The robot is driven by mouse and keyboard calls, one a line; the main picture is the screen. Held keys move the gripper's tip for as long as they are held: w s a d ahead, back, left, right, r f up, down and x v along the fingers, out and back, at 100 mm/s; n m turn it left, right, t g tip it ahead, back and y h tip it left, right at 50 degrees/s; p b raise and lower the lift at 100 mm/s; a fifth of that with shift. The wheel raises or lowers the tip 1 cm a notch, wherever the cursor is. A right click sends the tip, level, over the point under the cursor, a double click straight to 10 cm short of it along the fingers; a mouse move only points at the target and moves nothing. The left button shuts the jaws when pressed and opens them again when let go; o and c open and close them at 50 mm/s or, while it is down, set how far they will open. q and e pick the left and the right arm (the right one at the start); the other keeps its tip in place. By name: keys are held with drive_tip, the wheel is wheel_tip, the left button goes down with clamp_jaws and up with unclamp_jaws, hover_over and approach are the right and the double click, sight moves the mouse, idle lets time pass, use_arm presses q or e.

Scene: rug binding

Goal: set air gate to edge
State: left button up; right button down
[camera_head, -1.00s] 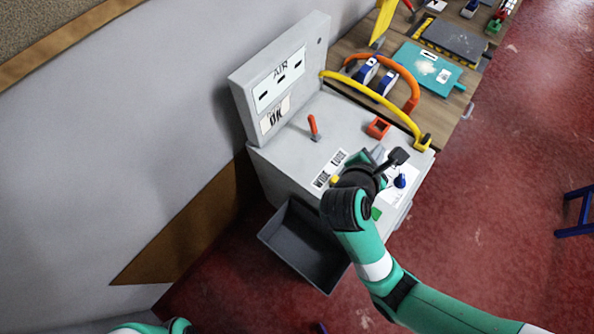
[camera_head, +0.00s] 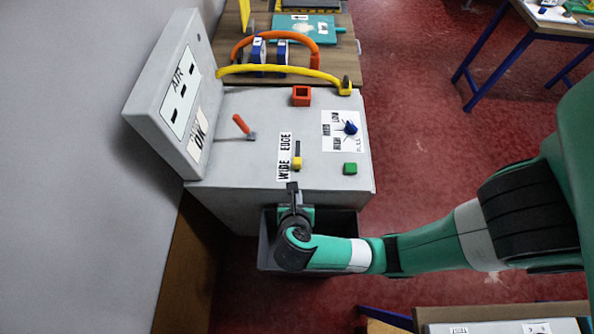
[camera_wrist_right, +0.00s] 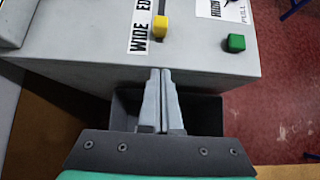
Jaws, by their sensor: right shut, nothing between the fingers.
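The air gate is a yellow slider knob (camera_head: 297,163) in a short slot on the grey machine top (camera_head: 225,165). It sits at the near end of the slot, beside the word WIDE on the label (camera_head: 284,157); EDGE is at the far end. It also shows in the right wrist view (camera_wrist_right: 160,27), ahead of the fingers. My right gripper (camera_head: 292,187) is shut and empty at the machine's near edge, just short of the knob. The right wrist view shows its closed fingertips (camera_wrist_right: 161,72) below the knob, apart from it. My left gripper is not in view.
A red-orange lever (camera_head: 240,123), a red square socket (camera_head: 302,96), a blue knob (camera_head: 351,127) and a green button (camera_head: 350,168) stand on the machine top. A yellow hose (camera_head: 280,70) arches behind. A dark bin (camera_head: 264,245) is below. The AIR panel (camera_head: 181,95) rises at left.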

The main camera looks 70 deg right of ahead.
drive_tip(key=b, duration=0.3)
approach(298, 168)
wheel_tip(298, 168, down, 4)
drive_tip(key=d, duration=0.2)
drive_tip(key=w+d, duration=0.1)
drive_tip(key=shift+w+d+r, duration=0.15)
drive_tip(key=shift+w+d, duration=0.05)
drive_tip(key=shift+d, duration=0.2)
